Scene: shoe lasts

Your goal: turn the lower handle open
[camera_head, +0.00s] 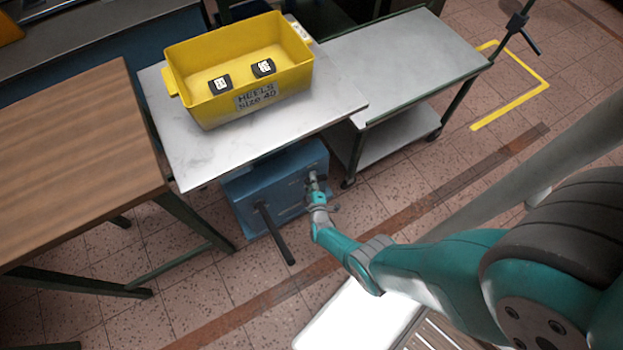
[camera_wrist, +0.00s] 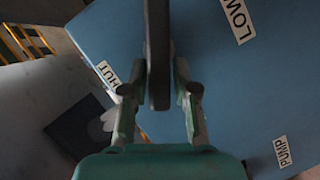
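A blue machine box (camera_head: 258,190) stands low under the metal table. My gripper (camera_head: 314,186) is at its right front side, and a handle there is mostly hidden by it. In the wrist view a dark, bar-shaped handle (camera_wrist: 158,50) stands between the two fingers of my gripper (camera_wrist: 160,90). The fingertips lie close against both its sides, with no clear gap. A label reading "LOW", cut off by the frame (camera_wrist: 236,18), and a partly covered label ending in "HUT" (camera_wrist: 106,74) are on the blue face. Which handle the labels belong to is not clear.
A long dark lever (camera_head: 274,232) sticks out from the box, left of my gripper. A "PUMP" label (camera_wrist: 282,151) is on the blue face. A yellow bin (camera_head: 240,75) with two dark heels sits on the table (camera_head: 190,150) above. Tiled floor (camera_head: 390,195) is free to the right.

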